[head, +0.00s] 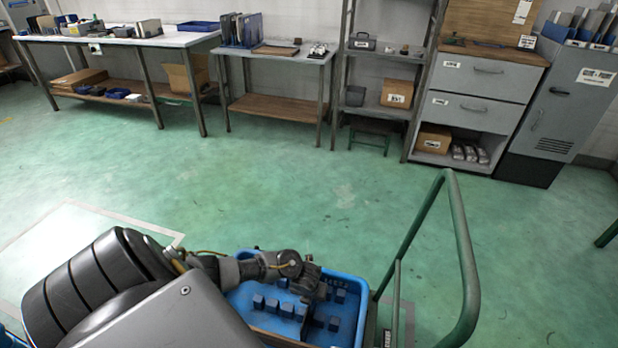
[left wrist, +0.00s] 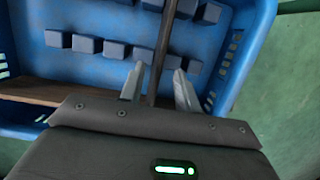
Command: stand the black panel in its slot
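The blue tray (head: 347,274) lies low in front of me and holds rows of small blue-grey blocks. My left gripper (head: 313,283) is over the tray. In the left wrist view its two fingers (left wrist: 158,72) are apart, one on each side of a thin dark panel (left wrist: 167,38) seen nearly edge-on. A gap shows between the panel and each finger. The panel runs between neighbouring blocks; I cannot tell whether it is fully down in a slot. In the head view the dark panel (head: 318,312) shows partly under my gripper. My right gripper is out of view.
A brown strip (left wrist: 38,93) runs along one side of the tray in the left wrist view. A green rail (head: 463,240) rises right of the tray. Tables (head: 277,58), shelves and cabinets stand far back. Open green floor lies between.

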